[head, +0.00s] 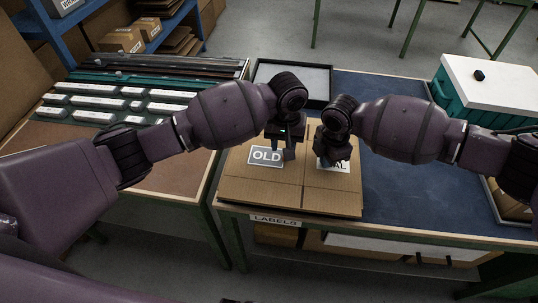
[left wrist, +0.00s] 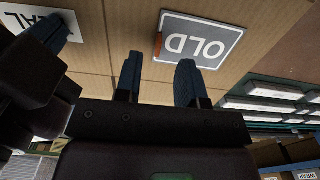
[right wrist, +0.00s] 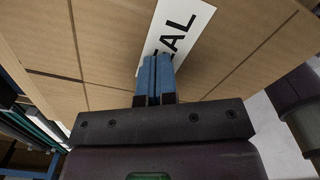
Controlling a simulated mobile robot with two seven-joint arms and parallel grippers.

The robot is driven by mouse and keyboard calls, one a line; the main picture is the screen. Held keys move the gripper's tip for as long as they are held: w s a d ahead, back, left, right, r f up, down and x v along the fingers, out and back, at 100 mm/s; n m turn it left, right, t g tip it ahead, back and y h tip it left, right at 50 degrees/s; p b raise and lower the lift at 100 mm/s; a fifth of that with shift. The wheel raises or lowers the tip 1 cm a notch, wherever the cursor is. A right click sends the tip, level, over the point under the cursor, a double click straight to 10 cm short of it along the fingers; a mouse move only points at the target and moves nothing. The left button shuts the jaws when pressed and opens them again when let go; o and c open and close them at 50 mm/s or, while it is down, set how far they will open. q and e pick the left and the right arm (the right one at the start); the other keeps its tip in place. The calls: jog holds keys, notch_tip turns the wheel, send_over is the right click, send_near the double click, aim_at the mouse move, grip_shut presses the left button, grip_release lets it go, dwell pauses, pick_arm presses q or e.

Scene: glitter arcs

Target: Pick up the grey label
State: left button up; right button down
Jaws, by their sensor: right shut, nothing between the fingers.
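The grey label (head: 265,157) reads "OLD" in white with a white border and lies flat on the cardboard (head: 275,193). In the left wrist view the grey label (left wrist: 203,41) is upside down, just beyond my fingertips, with a small brown patch at its left edge. My left gripper (left wrist: 158,72) is open and empty, its two blue fingers apart. In the head view it hangs beside the label's right end. My right gripper (right wrist: 154,62) is shut and empty over a white label (right wrist: 178,32) ending in "AL", hiding part of it.
A green rack with several white labels (head: 118,104) stands at the left. A black-rimmed tray (head: 296,78) lies behind my grippers. A teal box with a white lid (head: 490,78) stands at the back right. The blue mat (head: 400,190) is clear at the right.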

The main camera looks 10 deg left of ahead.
aim_at(267, 154)
pick_arm(q)
jog(key=shift+d+f, duration=0.1)
jog(key=shift+f, duration=1.75)
jog(key=shift+c, duration=0.4)
grip_shut()
